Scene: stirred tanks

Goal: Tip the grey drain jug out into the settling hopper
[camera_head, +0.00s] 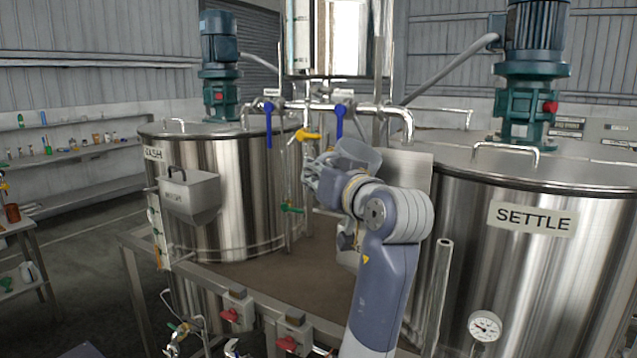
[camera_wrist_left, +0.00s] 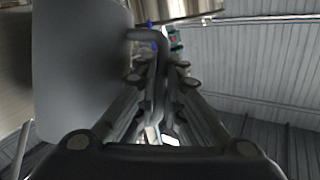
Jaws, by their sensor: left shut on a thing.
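The grey drain jug (camera_head: 360,154) is up in the air between the two tanks, looking tilted, partly hidden behind my left wrist. My left gripper (camera_head: 314,172) is shut on it, apparently by its handle. In the left wrist view the jug is a large smooth grey wall (camera_wrist_left: 80,70) left of the gripper fingers (camera_wrist_left: 160,125), with the handle running between them. A flat grey panel (camera_head: 412,166) at the SETTLE tank, right beside the jug, looks like the settling hopper; my arm hides much of it and its opening is not clear. My right gripper is not in view.
The SETTLE tank (camera_head: 560,270) stands at the right, the WASH tank (camera_head: 240,190) at the left with another grey hopper (camera_head: 190,196) on its side. Pipes with blue-handled valves (camera_head: 340,120) run behind the jug. A brown deck (camera_head: 290,275) lies open between the tanks.

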